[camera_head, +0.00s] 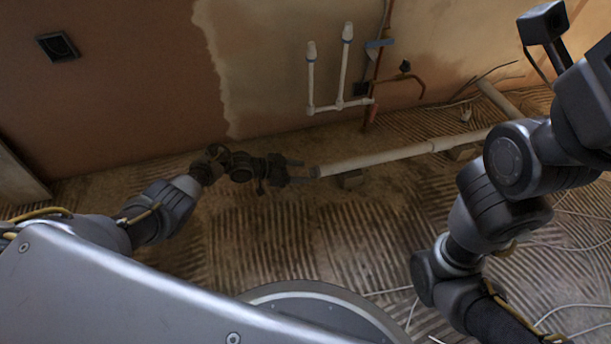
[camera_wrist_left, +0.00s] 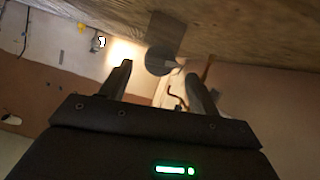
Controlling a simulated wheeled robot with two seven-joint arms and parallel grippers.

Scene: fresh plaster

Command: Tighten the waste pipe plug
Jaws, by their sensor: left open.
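The white waste pipe (camera_head: 385,157) runs low along the floor near the wall. Its grey plug (camera_head: 315,172) is at the left end, facing my left gripper (camera_head: 299,172). In the left wrist view the plug (camera_wrist_left: 162,57) is a round grey disc, with a lighter bar at its right side. My left gripper (camera_wrist_left: 159,70) is open, its fingers on either side of the plug in this view. I cannot tell whether either finger touches it. The right arm shows at the right, but its gripper is out of view.
A small block (camera_head: 351,179) sits under the pipe near its plug end. White supply pipes (camera_head: 341,82) and a copper pipe (camera_head: 405,80) stand at the wall. Loose pale cables (camera_head: 570,243) lie on the ridged floor at the right. The floor in front of the pipe is clear.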

